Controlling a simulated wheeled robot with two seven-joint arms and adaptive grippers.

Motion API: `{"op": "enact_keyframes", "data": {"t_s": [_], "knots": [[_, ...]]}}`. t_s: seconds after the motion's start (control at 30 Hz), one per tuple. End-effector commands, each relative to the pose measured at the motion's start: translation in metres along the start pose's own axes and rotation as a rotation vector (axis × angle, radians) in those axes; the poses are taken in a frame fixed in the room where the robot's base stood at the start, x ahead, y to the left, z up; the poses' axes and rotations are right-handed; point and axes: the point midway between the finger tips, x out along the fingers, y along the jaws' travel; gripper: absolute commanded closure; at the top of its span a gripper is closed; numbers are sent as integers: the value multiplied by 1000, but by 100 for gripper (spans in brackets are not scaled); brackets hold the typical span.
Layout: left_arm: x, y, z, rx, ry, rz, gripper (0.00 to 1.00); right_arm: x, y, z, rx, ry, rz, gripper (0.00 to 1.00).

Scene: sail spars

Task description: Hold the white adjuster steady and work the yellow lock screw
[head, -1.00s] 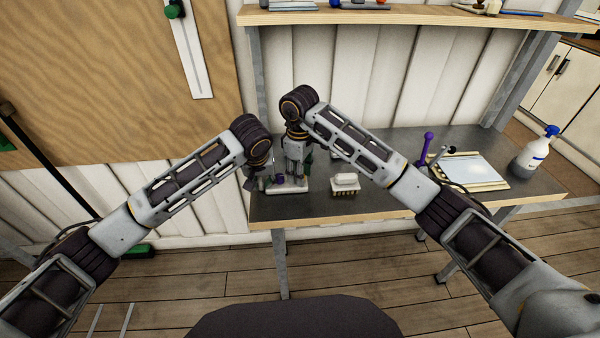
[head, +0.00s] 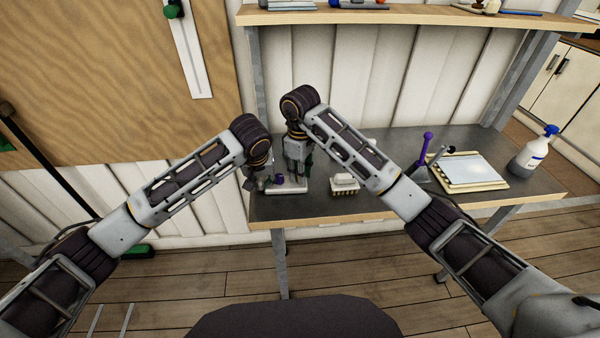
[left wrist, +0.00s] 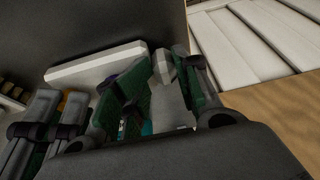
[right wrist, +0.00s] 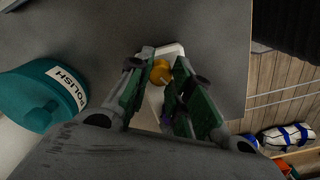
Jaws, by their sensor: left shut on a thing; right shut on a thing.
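The white adjuster, a pale faceted piece (left wrist: 163,68), shows between my left gripper's (left wrist: 160,85) green-padded fingers, which are shut on it. Its long white base (head: 287,188) lies on the bench; it also shows in the left wrist view (left wrist: 95,64). The yellow lock screw (right wrist: 160,72) is round and sits between the fingertips of my right gripper (right wrist: 158,78), shut on it above the white base. In the head view my left gripper (head: 258,183) is at the base's left end and my right gripper (head: 297,165) is over it from behind. The fingers hide much of the contact.
A purple part (head: 280,180) is close to the grippers. A white-topped brush (head: 345,182) stands just right of the base. A teal polish bottle (right wrist: 40,95) is near my right gripper. A tray (head: 468,170) and spray bottle (head: 535,150) are further right.

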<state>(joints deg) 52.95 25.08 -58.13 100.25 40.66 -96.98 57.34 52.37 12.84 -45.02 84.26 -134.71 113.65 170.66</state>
Motion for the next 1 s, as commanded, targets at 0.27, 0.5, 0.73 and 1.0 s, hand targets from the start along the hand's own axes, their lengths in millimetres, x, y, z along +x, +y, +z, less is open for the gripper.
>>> {"op": "enact_keyframes", "data": {"t_s": [0.27,0.5,0.73,1.0], "knots": [[8,0,6,-1,-13,-3,100,1,-7,-3,-71,5,-9,100],[8,1,6,0,-13,-1,100,2,-6,-3,-85,5,-8,58],[8,0,6,1,-14,-4,100,1,-4,-2,-80,3,-5,54],[8,0,6,1,-14,-5,100,-3,-3,-1,-78,3,-3,54]]}}
